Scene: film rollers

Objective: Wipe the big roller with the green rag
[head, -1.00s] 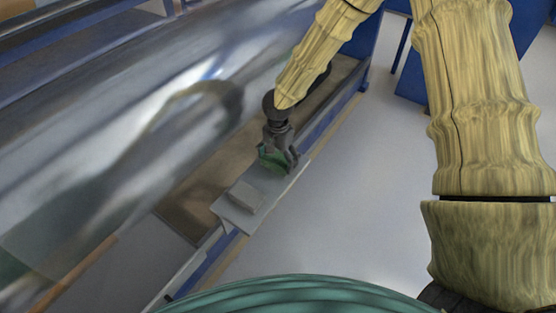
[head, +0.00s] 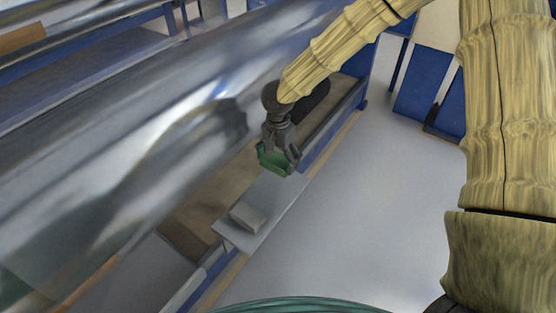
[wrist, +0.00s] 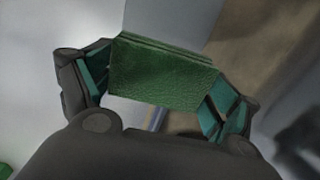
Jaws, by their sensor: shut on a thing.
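The green rag (head: 273,160) is a folded pad held between the fingers of my gripper (head: 279,157). In the wrist view the rag (wrist: 165,75) spans between the two dark fingers with teal pads, and my gripper (wrist: 160,95) is shut on it. The big roller (head: 150,110) is a long shiny metal cylinder running diagonally across the left of the head view. My gripper is to the right of the roller, apart from it, above the far part of a small grey shelf (head: 275,200).
A grey block (head: 248,216) lies on the near end of the shelf. A blue frame (head: 335,125) with a brown trough (head: 205,205) runs below the roller. Blue panels (head: 425,85) stand at the back right. The pale floor (head: 360,200) is clear on the right.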

